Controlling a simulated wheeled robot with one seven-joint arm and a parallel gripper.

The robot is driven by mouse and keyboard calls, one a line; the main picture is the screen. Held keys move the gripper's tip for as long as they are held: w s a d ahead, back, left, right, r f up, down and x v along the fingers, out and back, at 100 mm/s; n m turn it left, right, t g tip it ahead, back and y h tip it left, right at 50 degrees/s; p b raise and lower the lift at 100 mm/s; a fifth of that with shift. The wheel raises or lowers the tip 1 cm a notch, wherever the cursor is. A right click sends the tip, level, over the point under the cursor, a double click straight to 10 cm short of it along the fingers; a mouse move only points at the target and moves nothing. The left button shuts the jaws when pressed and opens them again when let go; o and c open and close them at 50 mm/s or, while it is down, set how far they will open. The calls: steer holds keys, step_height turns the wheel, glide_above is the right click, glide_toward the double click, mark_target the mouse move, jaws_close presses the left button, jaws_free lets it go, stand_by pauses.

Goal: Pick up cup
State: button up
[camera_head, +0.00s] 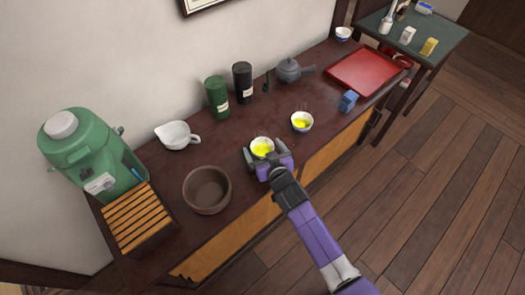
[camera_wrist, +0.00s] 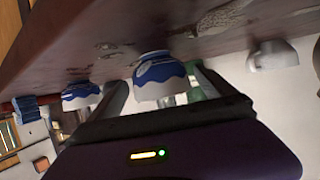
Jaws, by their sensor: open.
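A small white-and-blue cup (camera_head: 262,146) with yellow liquid stands on the dark wooden counter (camera_head: 240,200). My gripper (camera_head: 266,155) is open around it, one finger on each side. In the wrist view, which is upside down, the cup (camera_wrist: 158,78) shows between the two fingers (camera_wrist: 160,96), with visible gaps, so it does not look gripped. A second similar cup (camera_head: 302,121) with yellow liquid stands to the right, outside the fingers, and it also shows at the left of the wrist view (camera_wrist: 82,95).
A brown bowl (camera_head: 207,205) and white spouted bowl (camera_head: 175,137) stand to the left. Green (camera_head: 217,97) and black (camera_head: 243,83) canisters and a grey teapot (camera_head: 289,71) stand behind.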

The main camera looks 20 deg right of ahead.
mark_target(259, 143)
steer(key=shift+x, duration=1.85)
steer(key=shift+a, duration=0.15)
steer(key=c, duration=1.6)
steer(key=shift+r, duration=0.1)
